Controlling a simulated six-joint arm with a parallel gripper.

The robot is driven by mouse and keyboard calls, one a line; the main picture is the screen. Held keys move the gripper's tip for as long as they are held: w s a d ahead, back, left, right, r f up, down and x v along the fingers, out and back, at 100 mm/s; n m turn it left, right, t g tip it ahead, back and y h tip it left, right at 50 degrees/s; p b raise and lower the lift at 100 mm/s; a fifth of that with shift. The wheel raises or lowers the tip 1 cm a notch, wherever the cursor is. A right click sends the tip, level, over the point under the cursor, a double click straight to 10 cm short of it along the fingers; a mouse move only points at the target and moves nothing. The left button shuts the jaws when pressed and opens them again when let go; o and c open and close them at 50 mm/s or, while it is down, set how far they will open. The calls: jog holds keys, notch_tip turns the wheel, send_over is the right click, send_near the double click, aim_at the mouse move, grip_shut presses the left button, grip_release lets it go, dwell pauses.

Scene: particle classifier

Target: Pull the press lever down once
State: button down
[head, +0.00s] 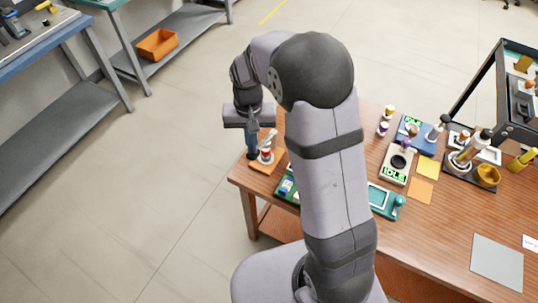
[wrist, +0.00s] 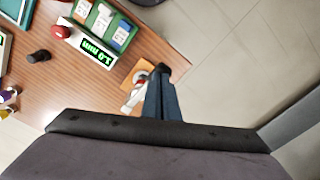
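The press (head: 267,156) stands on a small orange base at the table's near-left corner, with a red and white upright body. In the wrist view the press's orange base (wrist: 137,76) shows just left of my fingers, with pale metal parts below it. My gripper (head: 251,152) points down beside the press on its left. Its two blue fingers (wrist: 162,72) lie close together and look shut. A dark end shows at the fingertips; I cannot tell whether it is a fingertip or a lever knob. The lever itself is not clearly made out.
A green tray (wrist: 82,12) of packets and a white device with a lit green display (wrist: 97,51) are near the press. A scale reading IDLE (head: 396,174), bottles and coloured cards stand farther right. My arm covers the table's middle. Open floor lies left of the table.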

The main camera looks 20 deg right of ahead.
jog(key=shift+f, duration=0.2)
dwell(0.3)
jog(key=shift+s+a+f+b, duration=0.15)
jog(key=shift+f+b, duration=0.15)
jog(key=shift+f, duration=0.2)
jog(key=shift+s+a+f+b, duration=0.1)
jog(key=shift+f+b, duration=0.2)
jog(key=shift+f, duration=0.15)
jog(key=shift+w+d+r+p, duration=0.1)
jog(key=shift+d+r+p, duration=0.05)
jog(key=shift+r+p, duration=0.4)
jog(key=shift+w+d+r+p, duration=0.1)
jog(key=shift+r+p, duration=0.4)
jog(key=shift+w+d+r+p, duration=0.15)
jog(key=shift+r+p, duration=0.3)
jog(key=shift+w+d+r+p, duration=0.1)
jog(key=shift+d+r+p, duration=0.05)
jog(key=shift+r+p, duration=0.3)
jog(key=shift+w+d+r+p, duration=0.2)
jog(key=shift+r+p, duration=0.3)
jog(key=shift+w+d+r+p, duration=0.2)
jog(key=shift+r+p, duration=0.25)
jog(key=shift+r, duration=0.1)
